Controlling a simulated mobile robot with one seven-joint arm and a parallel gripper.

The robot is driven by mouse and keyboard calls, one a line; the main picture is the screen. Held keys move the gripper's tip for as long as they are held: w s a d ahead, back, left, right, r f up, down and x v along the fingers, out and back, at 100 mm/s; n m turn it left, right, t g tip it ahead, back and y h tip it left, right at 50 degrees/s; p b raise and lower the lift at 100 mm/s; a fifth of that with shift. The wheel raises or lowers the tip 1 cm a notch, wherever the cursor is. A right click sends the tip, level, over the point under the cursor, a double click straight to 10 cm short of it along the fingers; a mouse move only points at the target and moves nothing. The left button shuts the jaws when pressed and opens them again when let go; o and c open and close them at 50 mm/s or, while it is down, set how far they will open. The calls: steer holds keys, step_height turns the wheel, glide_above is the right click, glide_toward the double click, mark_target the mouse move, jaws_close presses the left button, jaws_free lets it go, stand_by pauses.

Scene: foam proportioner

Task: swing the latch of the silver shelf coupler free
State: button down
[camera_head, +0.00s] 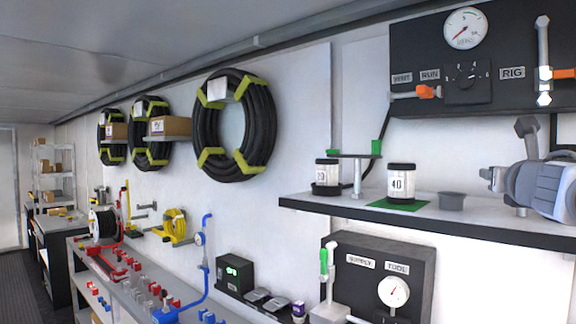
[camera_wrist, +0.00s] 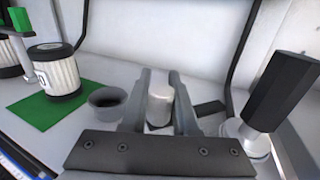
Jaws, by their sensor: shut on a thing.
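My gripper (camera_wrist: 160,80) is low over the shelf, its two fingers shut on a pale silver cylinder (camera_wrist: 160,104). I cannot tell whether this cylinder is part of the silver shelf coupler. Right of the fingers in the wrist view is a silver round fitting (camera_wrist: 258,146) with a thick black handle (camera_wrist: 285,90) tilted up to the right. It looks like the coupler and its latch, and the fingers are apart from the handle. In the head view my gripper (camera_head: 489,178) is at the right, hiding most of the fitting; a dark handle (camera_head: 527,128) shows above it.
A grey cup (camera_wrist: 106,100) stands just left of the gripper. Beyond it, a white jar with a black lid (camera_wrist: 55,72) stands on a green mat (camera_wrist: 38,112). A black gauge panel (camera_head: 440,70) is above the shelf (camera_head: 440,226).

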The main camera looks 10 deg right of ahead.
steer(key=shift+s+a+n+t+y+p, duration=0.2)
steer(key=shift+n+t+y, duration=0.25)
steer(key=shift+n+y, duration=0.4)
steer(key=shift+s+a+n+t+y+p, duration=0.1)
steer(key=shift+s+n+t+y+p, duration=0.3)
steer(key=shift+y, duration=0.75)
steer(key=shift+s+a+n+t+y+b, duration=0.15)
steer(key=shift+n+t+y+b, duration=0.1)
steer(key=shift+n+y, duration=0.5)
steer(key=shift+s+a+n+t+y+b, duration=0.1)
steer(key=shift+n+y+b, duration=0.15)
steer(key=shift+n+y, duration=0.5)
steer(key=shift+y, duration=0.5)
steer(key=c, duration=0.7)
jaws_free()
steer(key=s+b, duration=0.1)
steer(key=s, duration=0.4)
steer(key=s+b, duration=0.1)
steer(key=s, duration=0.5)
steer(key=s+a+b, duration=0.1)
steer(key=s+b, duration=0.1)
steer(key=s, duration=0.4)
steer(key=shift+s, duration=0.2)
steer(key=shift+s, duration=0.1)
